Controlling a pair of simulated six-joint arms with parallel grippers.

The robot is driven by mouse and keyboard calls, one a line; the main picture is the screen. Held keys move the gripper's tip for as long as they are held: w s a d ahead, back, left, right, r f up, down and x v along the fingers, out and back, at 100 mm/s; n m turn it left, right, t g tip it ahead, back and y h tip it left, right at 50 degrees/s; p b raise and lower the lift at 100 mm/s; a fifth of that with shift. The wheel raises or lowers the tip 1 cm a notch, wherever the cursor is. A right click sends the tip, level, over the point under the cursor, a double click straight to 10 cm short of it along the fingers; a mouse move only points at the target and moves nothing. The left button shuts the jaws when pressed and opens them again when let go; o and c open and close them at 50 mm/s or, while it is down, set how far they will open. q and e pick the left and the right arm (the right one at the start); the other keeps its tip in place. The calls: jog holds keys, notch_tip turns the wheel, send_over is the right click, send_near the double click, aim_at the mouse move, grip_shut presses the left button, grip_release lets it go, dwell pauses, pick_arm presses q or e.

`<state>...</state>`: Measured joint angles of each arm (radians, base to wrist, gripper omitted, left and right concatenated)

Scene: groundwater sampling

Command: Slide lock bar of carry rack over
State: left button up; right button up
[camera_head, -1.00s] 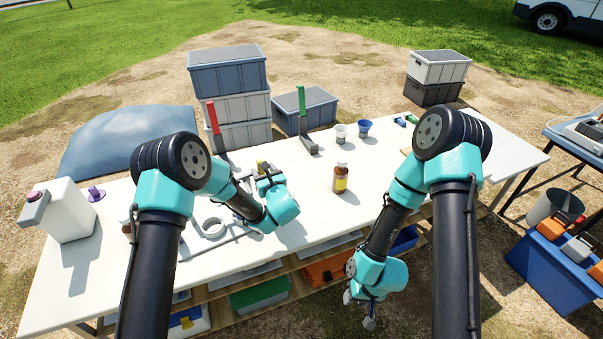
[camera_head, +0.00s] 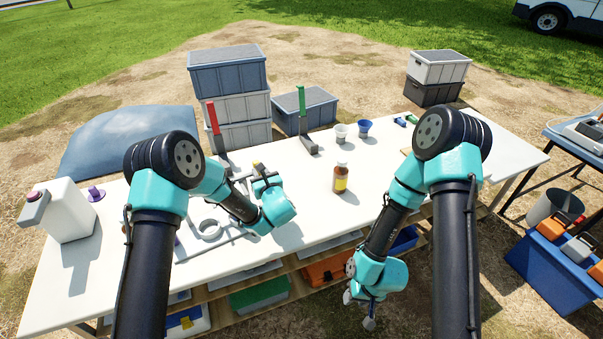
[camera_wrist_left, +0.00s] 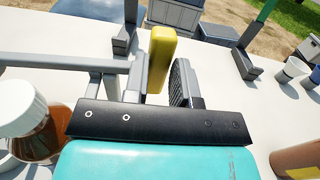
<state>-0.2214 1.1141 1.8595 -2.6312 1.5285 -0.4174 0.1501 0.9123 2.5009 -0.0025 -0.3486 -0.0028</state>
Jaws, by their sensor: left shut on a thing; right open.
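The yellow handle (camera_wrist_left: 161,52) of the lock bar stands upright between my left gripper's fingers in the left wrist view; its top also shows in the head view (camera_head: 257,165). My left gripper (camera_wrist_left: 158,82) is shut on it. The carry rack's grey bars (camera_wrist_left: 60,61) run to the left of the fingers. A brown bottle with a white cap (camera_wrist_left: 22,108) stands at the left in that view, close to the bars. In the head view my left arm hides much of the rack. My right gripper (camera_head: 360,310) is open and empty, in front of the table's near edge.
A brown bottle (camera_head: 341,178) with a yellow label stands mid-table. A red-handled upright (camera_head: 212,118) and a green-handled upright (camera_head: 302,102) stand behind. Two small cups (camera_head: 363,127) are further right. A white jug (camera_head: 66,212) stands at the left. The table's right part (camera_head: 490,150) is largely clear.

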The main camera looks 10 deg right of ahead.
pick_arm(q)
jog(key=shift+s+a, duration=0.2)
jog(key=shift+a, duration=0.35)
jog(key=shift+s+a, duration=0.2)
jog(key=shift+a, duration=0.3)
jog(key=o, duration=1)
jog(key=shift+s, duration=0.1)
jog(key=v, duration=1.7)
